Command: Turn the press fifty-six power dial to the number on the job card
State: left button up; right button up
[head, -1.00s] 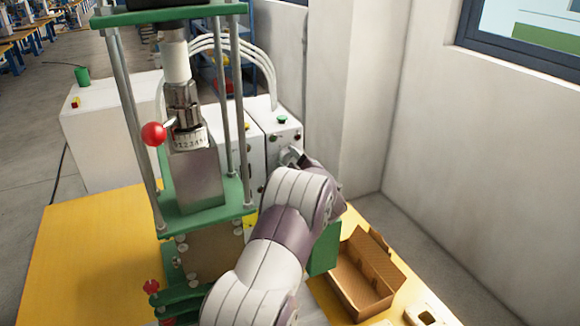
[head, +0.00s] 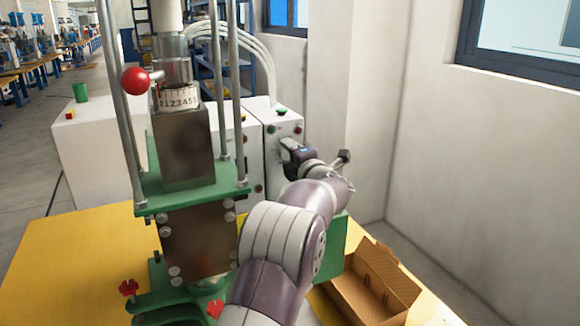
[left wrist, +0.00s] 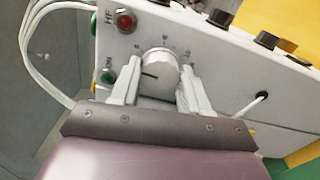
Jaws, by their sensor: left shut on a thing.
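The power dial (left wrist: 160,70) is a pale round knob on the white control box, seen in the left wrist view. Its dark pointer line points left in that view. The scale figures around it are too small to read. My left gripper (left wrist: 158,82) is shut on the dial, one finger on each side. In the head view my left gripper (head: 291,150) is at the front of the control box (head: 270,128) and hides the dial. I cannot make out a readable job card. My right gripper is not in view.
A red HF lamp (left wrist: 125,21) and a green ON button (left wrist: 108,76) sit close to the dial. The green press (head: 190,190) with a red ball lever (head: 135,81) stands left of my arm. An open cardboard box (head: 375,285) lies on the yellow table at right.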

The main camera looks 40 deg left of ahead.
pick_arm(q)
jog(key=shift+f+n+b, duration=0.3)
jog(key=shift+b, duration=0.05)
dwell(0.3)
jog(key=o, duration=0.8)
jog(key=shift+c, duration=0.2)
jog(key=shift+o, duration=1.4)
jog(key=shift+d+r, duration=0.1)
jog(key=shift+r, duration=0.1)
jog(key=b+v, duration=0.2)
jog(key=v, duration=1)
jog(key=shift+s+d+b, duration=0.25)
jog(key=shift+b, duration=0.05)
